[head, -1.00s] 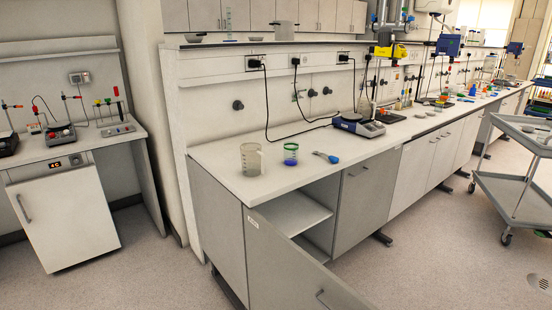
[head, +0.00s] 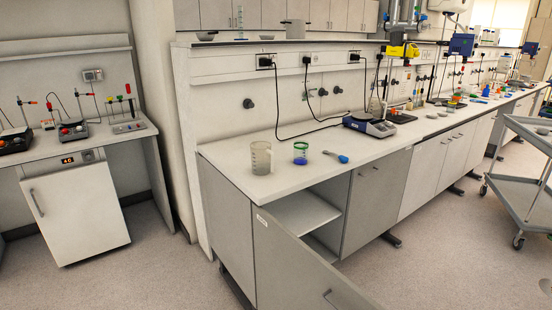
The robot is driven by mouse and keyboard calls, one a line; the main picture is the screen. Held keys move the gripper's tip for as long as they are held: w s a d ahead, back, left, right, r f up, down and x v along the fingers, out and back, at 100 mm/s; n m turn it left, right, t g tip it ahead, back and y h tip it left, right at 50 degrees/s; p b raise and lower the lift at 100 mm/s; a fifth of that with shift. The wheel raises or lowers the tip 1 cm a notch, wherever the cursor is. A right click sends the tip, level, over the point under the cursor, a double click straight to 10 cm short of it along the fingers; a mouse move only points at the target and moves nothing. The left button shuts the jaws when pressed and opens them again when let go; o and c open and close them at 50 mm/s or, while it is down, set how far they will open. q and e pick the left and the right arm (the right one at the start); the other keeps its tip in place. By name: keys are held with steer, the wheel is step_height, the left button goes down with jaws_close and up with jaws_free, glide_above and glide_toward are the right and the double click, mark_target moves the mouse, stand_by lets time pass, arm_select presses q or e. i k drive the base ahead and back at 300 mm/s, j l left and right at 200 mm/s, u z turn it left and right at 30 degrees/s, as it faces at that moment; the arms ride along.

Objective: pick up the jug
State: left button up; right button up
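A clear grey jug (head: 261,158) with a handle on its right side stands upright near the left end of the long white bench (head: 230,160). A small glass with a green rim and blue contents (head: 300,153) stands to its right, apart from it. Neither of my grippers shows in the head view, so their state is hidden.
A blue-handled tool (head: 336,156) lies right of the glass. A hotplate (head: 370,125) with a cable stands farther right. Below the bench, a cupboard door (head: 300,270) hangs open into the floor space. A grey trolley (head: 520,190) stands at the right. Floor between is clear.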

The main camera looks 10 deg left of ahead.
mark_target(262, 158)
steer(key=j+z, duration=0.1)
steer(key=z, duration=0.3)
steer(key=i+j+z, duration=0.1)
steer(key=z, duration=0.25)
steer(key=i+j+z, duration=0.1)
steer(key=z, duration=0.3)
steer(key=i+j+z, duration=0.1)
steer(key=j+z, duration=0.3)
steer(key=j, duration=0.5)
steer(key=j+z, duration=0.45)
steer(key=j, duration=1.15)
steer(key=k+j, duration=0.15)
steer(key=j, duration=0.5)
